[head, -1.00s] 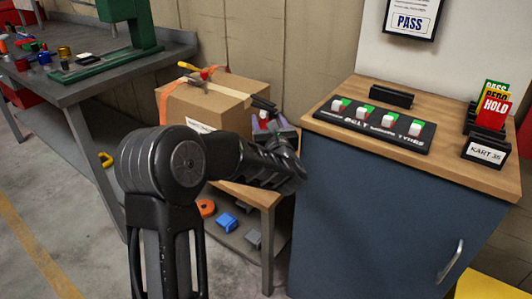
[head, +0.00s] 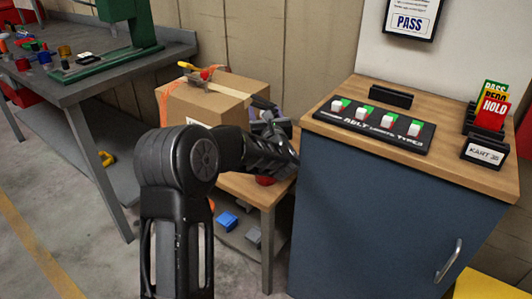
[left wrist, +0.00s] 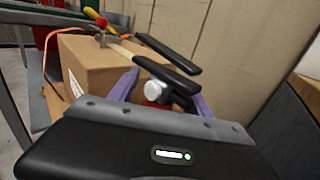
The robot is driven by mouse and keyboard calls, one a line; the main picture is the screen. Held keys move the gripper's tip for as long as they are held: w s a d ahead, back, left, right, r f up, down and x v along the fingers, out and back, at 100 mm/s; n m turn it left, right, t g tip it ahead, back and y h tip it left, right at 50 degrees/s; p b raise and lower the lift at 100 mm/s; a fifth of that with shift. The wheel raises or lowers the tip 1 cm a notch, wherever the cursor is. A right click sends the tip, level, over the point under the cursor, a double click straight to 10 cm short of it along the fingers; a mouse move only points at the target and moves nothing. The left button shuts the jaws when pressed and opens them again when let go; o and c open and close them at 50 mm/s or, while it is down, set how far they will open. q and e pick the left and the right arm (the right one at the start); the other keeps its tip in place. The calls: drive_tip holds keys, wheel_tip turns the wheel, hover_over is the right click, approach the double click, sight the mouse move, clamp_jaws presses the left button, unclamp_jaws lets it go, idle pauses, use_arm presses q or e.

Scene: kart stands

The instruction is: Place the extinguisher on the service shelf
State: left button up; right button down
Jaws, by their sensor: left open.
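The extinguisher stands on the small wooden table beside the cardboard box. In the head view my arm hides most of it; its black lever (head: 262,103) and a bit of its red body (head: 265,181) show. In the left wrist view its white round gauge (left wrist: 153,90), black handle (left wrist: 170,66) and a little red show between my fingers. My left gripper (left wrist: 163,92) is open, with one purple finger on each side of the extinguisher's top. I cannot tell whether they touch it. My right gripper is not in view. No shelf is labelled as the service shelf.
The cardboard box (head: 225,100) with a red-and-yellow tool on top stands left of the gripper. A blue cabinet (head: 385,215) is close on the right. The wooden table's lower shelf holds a blue part (head: 227,220). A grey workbench (head: 85,85) stands at left.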

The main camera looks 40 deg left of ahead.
use_arm(q)
clamp_jaws()
idle(0.6)
idle(0.8)
drive_tip(key=shift+r, duration=0.2)
